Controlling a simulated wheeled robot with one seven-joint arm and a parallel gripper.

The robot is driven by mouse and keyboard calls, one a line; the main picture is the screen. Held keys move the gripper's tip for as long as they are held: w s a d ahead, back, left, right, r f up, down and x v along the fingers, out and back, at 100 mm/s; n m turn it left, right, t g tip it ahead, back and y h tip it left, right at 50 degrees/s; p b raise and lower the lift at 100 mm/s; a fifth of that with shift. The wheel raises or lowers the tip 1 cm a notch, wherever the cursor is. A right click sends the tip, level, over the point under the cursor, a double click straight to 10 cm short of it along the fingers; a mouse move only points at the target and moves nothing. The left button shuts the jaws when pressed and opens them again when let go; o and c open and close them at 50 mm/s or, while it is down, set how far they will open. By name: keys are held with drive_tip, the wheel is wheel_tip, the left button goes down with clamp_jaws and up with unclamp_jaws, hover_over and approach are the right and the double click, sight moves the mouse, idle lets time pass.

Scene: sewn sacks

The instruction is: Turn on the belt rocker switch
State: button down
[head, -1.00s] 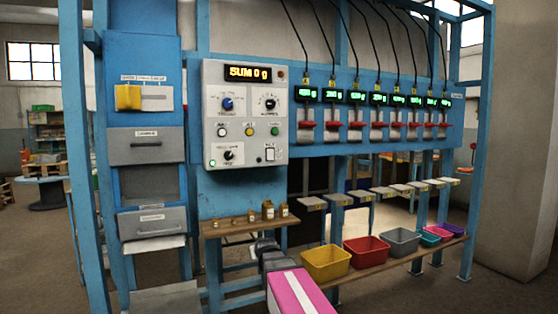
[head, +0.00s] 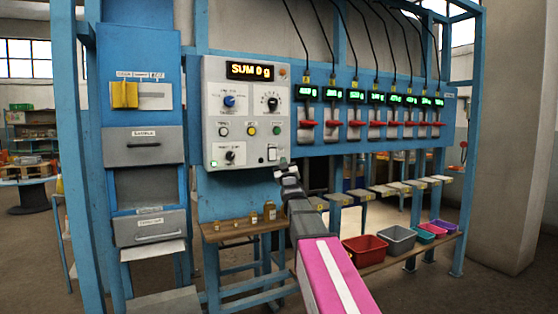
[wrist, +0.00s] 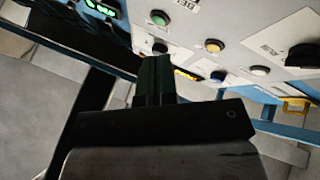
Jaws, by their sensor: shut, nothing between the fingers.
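The control panel (head: 245,88) is a pale box with a yellow "SUM 0 g" display, knobs and round buttons. A small white rocker switch (head: 271,153) sits at its lower right in the head view; its label is too small to read, and I cannot tell its position. My gripper (head: 283,164) is just below and right of this rocker, near the panel's lower right corner; contact cannot be made out. In the wrist view my gripper (wrist: 153,70) is shut and empty, pointing toward the panel face (wrist: 235,28). I cannot pick out the rocker in that view.
Several red-handled stations (head: 332,123) with green displays line the blue beam on the right. Coloured bins, including a red one (head: 364,248), sit low right. Grey drawers (head: 142,146) are on the left.

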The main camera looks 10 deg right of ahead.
drive_tip(key=shift+s+d+r+t, duration=0.1)
drive_tip(key=shift+d+r+t, duration=0.05)
drive_tip(key=shift+r, duration=0.3)
drive_tip(key=shift+d+r+t, duration=0.1)
drive_tip(key=shift+r+t, duration=0.05)
drive_tip(key=shift+r, duration=0.25)
approach(273, 152)
drive_tip(key=shift+s+d+r+x, duration=0.1)
drive_tip(key=shift+x, duration=0.7)
drive_tip(key=shift+s+d+r+x, duration=0.1)
drive_tip(key=shift+x, duration=0.75)
drive_tip(key=shift+d+r+x, duration=0.1)
drive_tip(key=shift+x, duration=0.7)
drive_tip(key=shift+w+a, duration=0.15)
drive_tip(key=shift+w, duration=0.25)
drive_tip(key=shift+w+a+f, duration=0.1)
drive_tip(key=shift+w, duration=0.2)
idle(0.5)
idle(0.3)
drive_tip(key=shift+s+d, duration=0.25)
drive_tip(key=shift+s, duration=0.5)
